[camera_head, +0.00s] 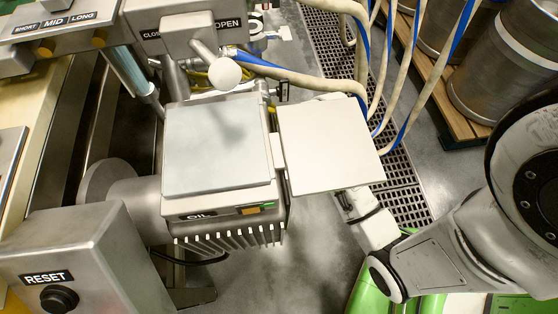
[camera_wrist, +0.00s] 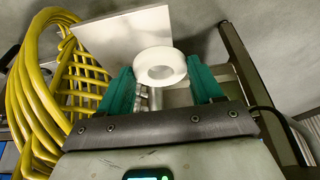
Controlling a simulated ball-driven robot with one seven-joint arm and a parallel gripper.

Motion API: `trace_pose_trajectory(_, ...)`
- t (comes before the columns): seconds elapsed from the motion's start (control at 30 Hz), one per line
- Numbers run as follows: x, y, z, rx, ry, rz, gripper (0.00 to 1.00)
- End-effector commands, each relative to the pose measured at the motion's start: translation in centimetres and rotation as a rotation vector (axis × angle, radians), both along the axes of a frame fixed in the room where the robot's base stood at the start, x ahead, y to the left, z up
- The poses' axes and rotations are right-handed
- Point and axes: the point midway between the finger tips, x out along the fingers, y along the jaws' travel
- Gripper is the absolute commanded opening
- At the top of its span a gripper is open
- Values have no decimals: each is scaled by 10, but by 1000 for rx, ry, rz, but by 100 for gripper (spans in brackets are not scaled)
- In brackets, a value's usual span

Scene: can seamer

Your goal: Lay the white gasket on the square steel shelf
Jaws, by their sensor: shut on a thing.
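The white gasket (camera_wrist: 160,55) is a thick ring with a round hole. In the wrist view it sits between the teal fingers of my gripper (camera_wrist: 163,82), which is shut on it and holds it off any surface. The square steel shelf (camera_head: 217,145) is a bare, flat grey plate at the middle left of the head view, above a finned box marked OIL. In the head view my arm comes in from the right and its end passes under a cream square plate (camera_head: 330,145), which hides my gripper and the gasket. I cannot surely tell the shelf in the wrist view.
The cream plate stands close to the shelf's right side. A round-knobbed lever (camera_head: 224,74) is just behind the shelf. Cream and blue hoses (camera_head: 360,50) hang behind. A RESET box (camera_head: 80,265) stands front left. Yellow cables (camera_wrist: 30,95) are left in the wrist view.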

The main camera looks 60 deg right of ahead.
Motion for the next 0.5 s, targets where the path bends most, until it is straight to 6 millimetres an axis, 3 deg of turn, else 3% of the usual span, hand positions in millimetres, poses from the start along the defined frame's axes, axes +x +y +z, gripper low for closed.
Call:
trace_pose_trajectory(0.03,7,-1,-16,2,4,0,36)
trace_pose_trajectory(0.1,16,-2,-26,2,5,-1,36)
trace_pose_trajectory(0.5,40,-4,-54,2,4,-1,36)
